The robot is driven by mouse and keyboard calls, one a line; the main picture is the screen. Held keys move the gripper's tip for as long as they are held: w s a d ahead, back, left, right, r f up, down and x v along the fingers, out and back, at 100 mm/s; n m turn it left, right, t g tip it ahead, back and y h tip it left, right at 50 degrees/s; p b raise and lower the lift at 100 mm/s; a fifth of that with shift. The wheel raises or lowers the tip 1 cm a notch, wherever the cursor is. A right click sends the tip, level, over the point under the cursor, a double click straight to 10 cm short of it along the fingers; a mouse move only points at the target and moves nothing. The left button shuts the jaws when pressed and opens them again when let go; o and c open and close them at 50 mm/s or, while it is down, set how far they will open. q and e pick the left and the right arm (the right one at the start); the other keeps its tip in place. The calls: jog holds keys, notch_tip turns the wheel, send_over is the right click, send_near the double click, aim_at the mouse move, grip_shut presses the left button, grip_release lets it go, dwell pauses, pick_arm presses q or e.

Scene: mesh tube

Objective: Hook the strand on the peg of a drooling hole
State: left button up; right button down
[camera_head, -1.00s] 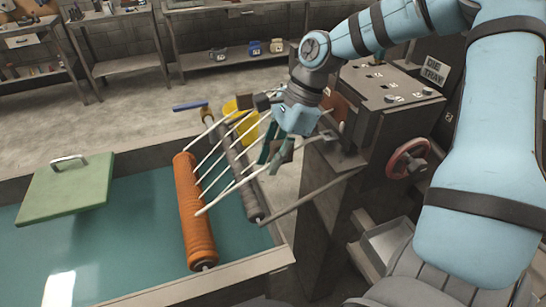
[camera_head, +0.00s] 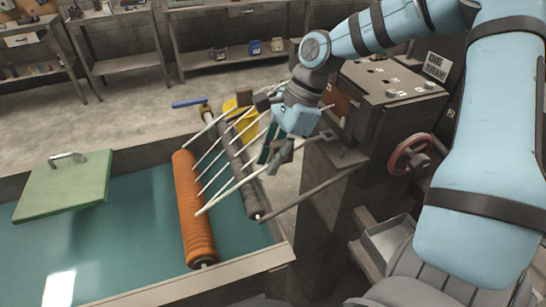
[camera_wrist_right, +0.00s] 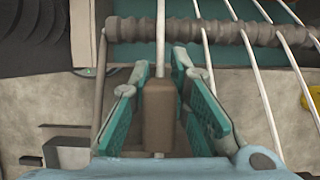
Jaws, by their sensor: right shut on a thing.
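My right gripper (camera_head: 275,153) is at the right of the strands, in front of the machine. Its green fingers (camera_wrist_right: 160,100) are shut on a brown block (camera_wrist_right: 159,115), which sits on a white strand (camera_wrist_right: 161,30). A short bit of strand shows below the block. The strand runs over the dark ribbed roller (camera_wrist_right: 205,32) toward the orange roller (camera_head: 193,210). Several other white strands (camera_head: 216,170) slant from the orange roller across the dark roller (camera_head: 238,165). The machine (camera_head: 392,90) stands right of the gripper; its front is partly hidden by my arm. My left gripper is out of view.
A teal water tank (camera_head: 125,245) with a wooden rim (camera_head: 195,287) lies below the rollers. A green lidded board (camera_head: 65,187) is at left. A yellow bucket (camera_head: 243,128) stands behind the strands. A red handwheel (camera_head: 410,154) and a rod (camera_head: 315,190) are at right.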

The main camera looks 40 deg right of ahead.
jog(key=shift+f+b, duration=0.4)
jog(key=shift+f, duration=0.05)
jog(key=c, duration=1.4)
grip_release()
jog(key=shift+c, duration=0.2)
jog(key=shift+r, duration=0.15)
jog(key=v, duration=1.1)
jog(key=shift+s+d+r, duration=0.1)
jog(key=shift+d+r, duration=0.05)
jog(key=shift+r, duration=0.2)
